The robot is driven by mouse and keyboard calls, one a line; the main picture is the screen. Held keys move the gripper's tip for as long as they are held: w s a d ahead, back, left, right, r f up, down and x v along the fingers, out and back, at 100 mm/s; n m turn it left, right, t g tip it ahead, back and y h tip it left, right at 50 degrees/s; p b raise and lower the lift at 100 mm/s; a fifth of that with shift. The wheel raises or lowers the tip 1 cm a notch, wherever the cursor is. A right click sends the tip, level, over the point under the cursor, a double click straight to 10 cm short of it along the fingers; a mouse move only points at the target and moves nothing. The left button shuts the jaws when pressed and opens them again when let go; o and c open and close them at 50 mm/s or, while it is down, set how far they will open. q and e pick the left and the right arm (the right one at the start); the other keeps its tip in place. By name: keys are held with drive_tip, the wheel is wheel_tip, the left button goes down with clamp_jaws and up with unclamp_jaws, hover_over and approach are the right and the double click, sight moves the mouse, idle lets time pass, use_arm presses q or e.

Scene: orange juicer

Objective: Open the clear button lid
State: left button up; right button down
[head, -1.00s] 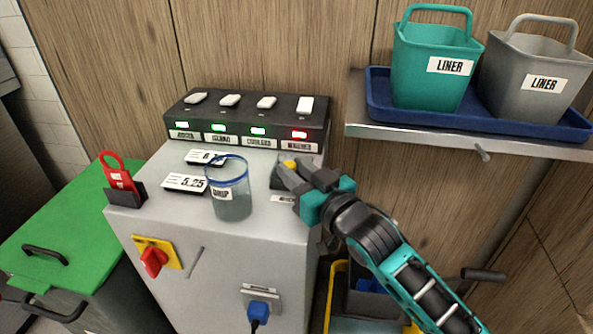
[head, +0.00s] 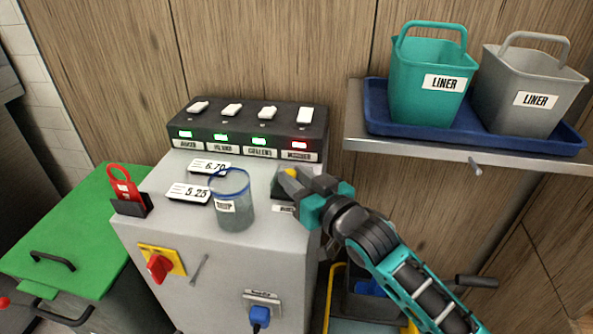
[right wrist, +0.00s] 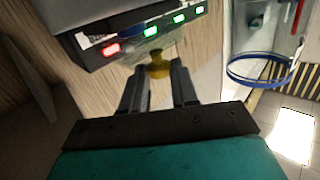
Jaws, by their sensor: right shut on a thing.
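My right gripper (head: 289,182) is at the right side of the grey cabinet's top (head: 262,207), at a small dark button box (head: 281,189) with a yellow button (head: 291,172). In the right wrist view the gripper (right wrist: 157,78) has its two fingers a narrow gap apart, with the yellow button (right wrist: 158,69) showing beyond and between the tips. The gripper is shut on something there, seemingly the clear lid. The lid's own outline is too faint to make out, and the fingers hide part of the box. My left gripper is not in view.
A clear blue-rimmed cup (head: 232,203) stands left of the gripper. A black switch panel (head: 250,125) with lit indicators runs behind. Price-like tags (head: 188,193) lie at left. A shelf (head: 355,143) with a tray and two liner buckets (head: 428,90) is at the right.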

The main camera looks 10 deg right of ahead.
drive_tip(key=r+p, duration=0.1)
drive_tip(key=p, duration=0.1)
drive_tip(key=r+m+g+p, duration=0.1)
drive_tip(key=p, duration=0.2)
drive_tip(key=shift+w+d+r, duration=0.1)
drive_tip(key=shift+w+r, duration=0.05)
drive_tip(key=shift+w, duration=0.15)
drive_tip(key=m+g+p, duration=0.1)
drive_tip(key=p, duration=0.2)
drive_tip(key=shift+w+d+r+h+p, duration=0.1)
drive_tip(key=shift+w+r+h+p, duration=0.2)
drive_tip(key=shift+w+r, duration=0.05)
drive_tip(key=shift+w+d+r+g+p, duration=0.15)
drive_tip(key=shift+w+g+p, duration=0.1)
drive_tip(key=shift+g+p, duration=0.35)
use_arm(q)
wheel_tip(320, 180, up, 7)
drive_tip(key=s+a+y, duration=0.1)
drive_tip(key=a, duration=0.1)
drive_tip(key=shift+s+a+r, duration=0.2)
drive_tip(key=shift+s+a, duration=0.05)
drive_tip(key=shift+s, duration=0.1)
use_arm(e)
drive_tip(key=shift+w+r+m+g, duration=0.25)
drive_tip(key=shift+w+m+g, duration=0.2)
drive_tip(key=shift+m+g, duration=0.2)
drive_tip(key=shift+d, duration=0.1)
drive_tip(key=c, duration=0.9)
unclamp_jaws()
